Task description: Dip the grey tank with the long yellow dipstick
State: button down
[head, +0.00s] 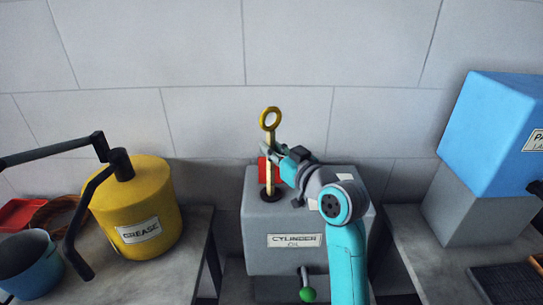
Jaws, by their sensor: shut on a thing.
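The grey tank (255,232) stands at the middle against the wall, with a label reading "CYLINDER OIL" on its front. The yellow dipstick (270,120) stands upright over the tank's left top, with its ring handle at the top. Its lower end meets a dark round collar (270,196) on the tank's top; how deep it sits inside is hidden. My gripper (272,151) reaches in from the right and is shut on the dipstick's shaft below the ring. My arm covers the tank's right front.
A red piece (262,170) shows behind the dipstick. A tap with a green knob (308,295) sticks out below the label. A yellow grease drum (155,208) with a dark lever stands left, beside a blue pot (28,268). A blue box (492,130) on a grey block stands right.

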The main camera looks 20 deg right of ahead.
notch_tip(320, 180, up, 22)
jog(key=shift+f, duration=0.2)
dwell(1.9)
dwell(0.3)
